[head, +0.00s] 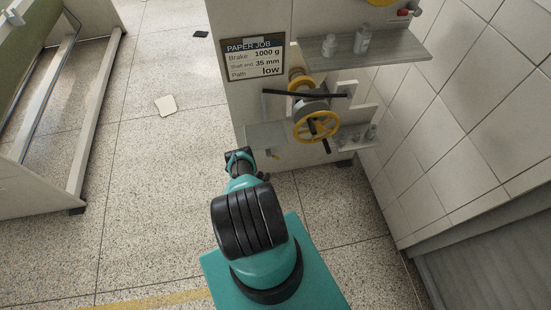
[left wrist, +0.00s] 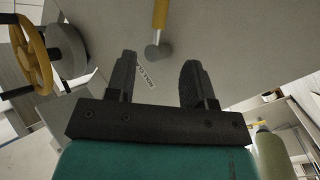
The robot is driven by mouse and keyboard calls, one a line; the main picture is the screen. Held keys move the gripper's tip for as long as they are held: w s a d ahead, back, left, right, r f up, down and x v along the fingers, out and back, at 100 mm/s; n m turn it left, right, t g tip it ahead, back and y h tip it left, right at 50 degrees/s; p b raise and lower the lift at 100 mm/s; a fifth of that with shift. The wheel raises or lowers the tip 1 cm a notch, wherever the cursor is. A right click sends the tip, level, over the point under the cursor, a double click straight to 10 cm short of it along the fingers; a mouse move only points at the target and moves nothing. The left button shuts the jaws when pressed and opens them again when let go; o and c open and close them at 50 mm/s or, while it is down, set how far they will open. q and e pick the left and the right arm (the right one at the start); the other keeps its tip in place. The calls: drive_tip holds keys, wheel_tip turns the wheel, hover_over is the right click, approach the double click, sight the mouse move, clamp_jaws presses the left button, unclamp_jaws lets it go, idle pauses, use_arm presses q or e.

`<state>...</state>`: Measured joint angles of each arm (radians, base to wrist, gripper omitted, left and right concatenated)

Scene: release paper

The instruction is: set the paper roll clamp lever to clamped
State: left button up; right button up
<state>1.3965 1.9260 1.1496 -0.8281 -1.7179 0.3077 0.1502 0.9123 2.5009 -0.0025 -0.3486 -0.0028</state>
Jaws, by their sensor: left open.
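The clamp lever shows in the left wrist view as a yellow handle (left wrist: 160,14) on a grey round pivot (left wrist: 158,52), mounted on a pale panel. A small label (left wrist: 146,77), partly readable as "ROLL CL", sits beside the pivot. In the head view a small yellow piece (head: 274,155) below the grey shelf seems to be the same lever. My left gripper (head: 238,154) is by the panel, left of that piece. Its two black fingers (left wrist: 158,72) are apart and empty, with the pivot beyond their tips. My right gripper is not in view.
A yellow handwheel (head: 315,126) and a dark bar (head: 300,94) stick out from the cabinet above the lever. A job card (head: 253,60) hangs on it. A shelf (head: 370,50) holds small bottles. Open floor (head: 150,190) lies to the left; a tiled wall (head: 440,130) stands right.

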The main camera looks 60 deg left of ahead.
sight(276, 157)
use_arm(q)
drive_tip(key=x, duration=1.3)
drive_tip(key=shift+w+a, duration=0.15)
drive_tip(key=shift+w, duration=0.05)
clamp_jaws()
